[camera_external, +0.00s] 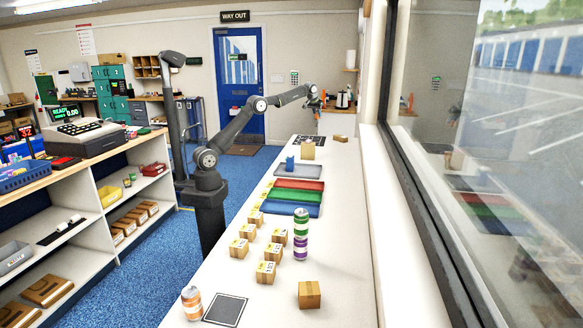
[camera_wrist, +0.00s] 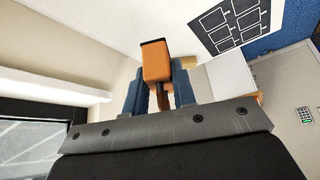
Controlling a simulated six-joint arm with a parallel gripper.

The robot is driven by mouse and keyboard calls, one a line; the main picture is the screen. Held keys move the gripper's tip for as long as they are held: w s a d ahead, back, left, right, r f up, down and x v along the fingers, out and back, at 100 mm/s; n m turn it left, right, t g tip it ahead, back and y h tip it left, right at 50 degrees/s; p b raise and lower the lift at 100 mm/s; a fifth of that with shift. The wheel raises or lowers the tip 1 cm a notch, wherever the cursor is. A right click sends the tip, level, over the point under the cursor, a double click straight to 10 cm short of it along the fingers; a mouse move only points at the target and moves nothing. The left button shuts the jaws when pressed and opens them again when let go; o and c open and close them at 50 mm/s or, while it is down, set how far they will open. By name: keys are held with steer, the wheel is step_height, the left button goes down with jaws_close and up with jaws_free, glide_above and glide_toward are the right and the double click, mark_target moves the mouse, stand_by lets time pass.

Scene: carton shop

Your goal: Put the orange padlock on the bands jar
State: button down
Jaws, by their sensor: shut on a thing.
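The orange padlock (camera_wrist: 156,62) is between the two blue fingers of my gripper (camera_wrist: 160,92) in the wrist view, its orange body sticking out past the fingertips. My gripper is shut on it. In the external view my gripper (camera_external: 314,98) is small, at the far end of the white counter and raised above it; the padlock is too small to make out there. I cannot tell which thing is the bands jar. A round orange-and-white container (camera_external: 192,303) stands at the counter's near left end, its label unreadable.
A green-and-purple can stack (camera_external: 300,235) stands mid-counter beside several small cartons (camera_external: 265,272). A lone carton (camera_external: 309,295) is near right. Blue (camera_external: 280,209), green (camera_external: 267,196) and red trays lie farther back, then a grey tray (camera_external: 314,171) with a blue item. The window borders the right.

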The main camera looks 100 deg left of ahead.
step_height(320, 180, down, 11)
steer(key=s+a, duration=0.3)
steer(key=shift+n, duration=0.4)
steer(key=s+a+f, duration=0.1)
steer(key=a+f, duration=0.1)
steer(key=a, duration=0.1)
steer(key=s+a+f, duration=0.2)
steer(key=a, duration=0.1)
steer(key=s+a+f, duration=0.1)
steer(key=a+f, duration=0.2)
steer(key=shift+s+a, duration=0.4)
steer(key=shift+f, duration=1.95)
steer(key=shift+f, duration=0.15)
steer(key=c, duration=1.2)
jaws_free()
